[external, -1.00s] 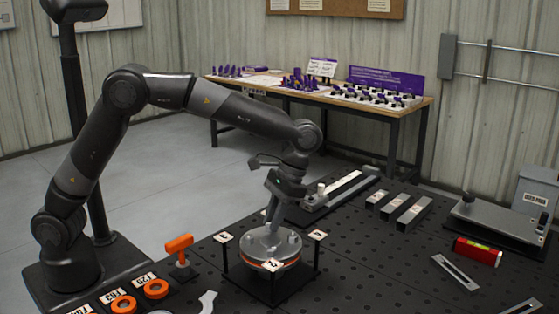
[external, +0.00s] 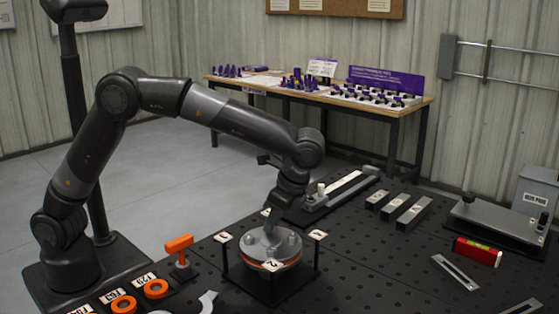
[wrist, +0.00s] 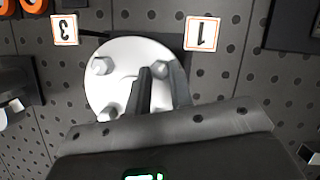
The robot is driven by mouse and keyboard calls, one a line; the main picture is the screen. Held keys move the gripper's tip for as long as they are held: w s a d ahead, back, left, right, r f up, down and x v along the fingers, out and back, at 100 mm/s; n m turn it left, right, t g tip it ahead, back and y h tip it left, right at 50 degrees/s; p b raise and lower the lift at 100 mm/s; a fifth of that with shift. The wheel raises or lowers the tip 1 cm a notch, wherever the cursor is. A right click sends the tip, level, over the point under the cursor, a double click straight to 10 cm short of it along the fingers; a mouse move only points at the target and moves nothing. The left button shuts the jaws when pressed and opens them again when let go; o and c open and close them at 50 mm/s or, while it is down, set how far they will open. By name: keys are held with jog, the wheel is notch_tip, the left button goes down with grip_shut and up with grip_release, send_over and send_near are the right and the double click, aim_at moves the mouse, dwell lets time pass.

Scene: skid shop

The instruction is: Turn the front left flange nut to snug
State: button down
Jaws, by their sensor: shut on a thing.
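The round silver flange (external: 250,246) sits in a black stand with numbered tags, an orange ring showing under its edge. It also shows in the wrist view (wrist: 122,85). Hex nuts stand on it: one at upper left (wrist: 102,65), one at lower left (wrist: 107,111), and one at the fingertips (wrist: 160,69). My gripper (external: 268,226) points down onto the flange's back part. In the wrist view, its two fingers (wrist: 162,80) are shut on the nut at the fingertips, which they partly hide. I cannot tell whether this is the front left nut.
Metal bars (external: 403,208) and a red level (external: 478,251) lie to the right.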

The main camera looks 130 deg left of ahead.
jog(key=shift+d+r+m+y, duration=0.15)
jog(key=shift+m+y, duration=0.35)
jog(key=shift+m, duration=0.8)
jog(key=c, duration=1.3)
grip_release()
jog(key=v, duration=1)
jog(key=shift+w+r, duration=0.25)
jog(key=shift+r, duration=0.05)
